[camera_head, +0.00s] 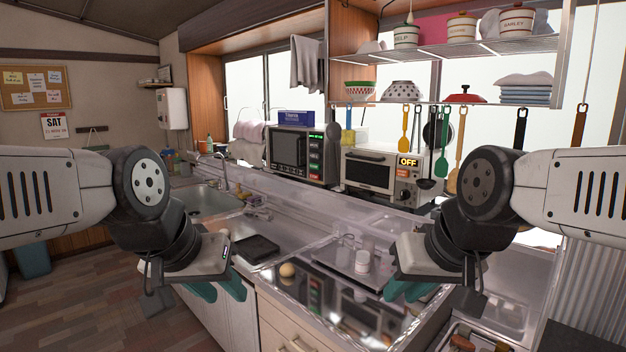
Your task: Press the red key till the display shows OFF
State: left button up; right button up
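A white dish dryer (370,171) with a dark glass front stands on the ledge at the back, right of centre. Its display (408,161) shows OFF in yellow letters. A red-orange key (403,173) sits just below the display; its lettering is too small to read. My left gripper (217,290) hangs over the counter's front edge at the left, its teal fingers apart, with nothing seen between them. My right gripper (408,291) is over the shiny counter, in front of and below the dryer, its teal fingers apart and empty. Both are well away from the key.
A black microwave (290,153) with green keys and a red key (314,178) stands left of the dryer. Utensils, including a black ladle (426,170), hang from the shelf (470,48) close to the dryer's right side. A sink (208,201) lies at left.

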grip_shut()
dwell(1.4)
